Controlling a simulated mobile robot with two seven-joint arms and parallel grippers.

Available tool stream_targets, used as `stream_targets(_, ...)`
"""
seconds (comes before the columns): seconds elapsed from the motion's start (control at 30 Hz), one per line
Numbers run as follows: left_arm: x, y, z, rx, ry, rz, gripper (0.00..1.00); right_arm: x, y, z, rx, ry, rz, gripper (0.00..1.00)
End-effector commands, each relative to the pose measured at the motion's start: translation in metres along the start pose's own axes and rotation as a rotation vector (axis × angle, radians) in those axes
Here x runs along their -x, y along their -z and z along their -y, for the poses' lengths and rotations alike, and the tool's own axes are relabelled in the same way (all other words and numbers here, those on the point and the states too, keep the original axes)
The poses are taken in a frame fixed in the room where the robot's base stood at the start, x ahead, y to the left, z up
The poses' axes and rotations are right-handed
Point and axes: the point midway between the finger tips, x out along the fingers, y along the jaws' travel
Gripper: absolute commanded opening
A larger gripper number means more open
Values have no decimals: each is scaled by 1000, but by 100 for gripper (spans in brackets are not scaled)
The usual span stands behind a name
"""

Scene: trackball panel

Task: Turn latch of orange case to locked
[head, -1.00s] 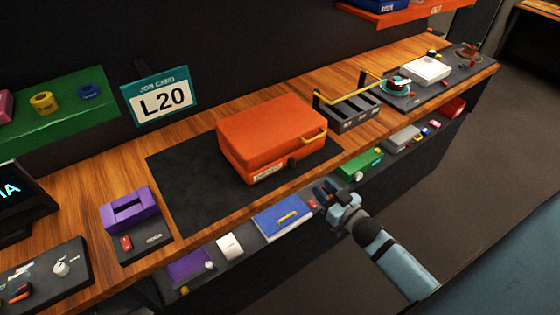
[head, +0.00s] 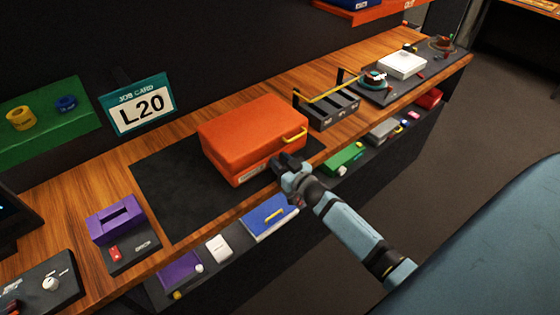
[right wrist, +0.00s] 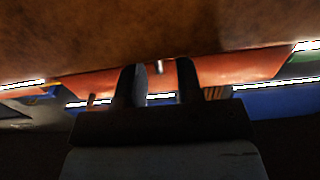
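The orange case (head: 250,135) lies closed on a dark mat (head: 165,185) on the wooden bench, its yellow handle (head: 294,135) on the front side. My right gripper (head: 284,163) is at the case's lower front edge, below the handle. It covers the spot of the dark latch, so the latch's setting is hidden in the head view. In the right wrist view the two fingers (right wrist: 160,80) stand apart. Contact is unclear. My left gripper is out of view.
A grey divided tray with a yellow bar (head: 333,107) stands right of the case. A purple slotted box (head: 116,219) is at the left. A lower shelf holds a blue case (head: 270,219) and a green box (head: 344,158). A job card L20 (head: 138,104) stands behind.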

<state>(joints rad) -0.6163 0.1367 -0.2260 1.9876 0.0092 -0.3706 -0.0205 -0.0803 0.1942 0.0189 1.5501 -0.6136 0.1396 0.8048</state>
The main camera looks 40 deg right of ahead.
Motion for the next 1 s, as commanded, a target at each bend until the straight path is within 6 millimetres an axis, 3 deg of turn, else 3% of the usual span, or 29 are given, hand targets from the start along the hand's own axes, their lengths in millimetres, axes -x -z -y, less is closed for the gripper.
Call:
stream_targets(0.07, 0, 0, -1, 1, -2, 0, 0, 0, 0, 0, 0, 0, 0, 33)
stream_targets(0.1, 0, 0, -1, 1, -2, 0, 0, 0, 0, 0, 0, 0, 0, 28)
stream_targets(0.23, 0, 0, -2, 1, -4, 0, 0, 0, 0, 0, 0, 0, 0, 0)
stream_targets(0.67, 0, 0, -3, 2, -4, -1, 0, 0, 0, 1, 45, 0, -1, 0)
stream_targets(1.0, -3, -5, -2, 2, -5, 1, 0, 0, -2, 6, 279, 0, 0, 0)
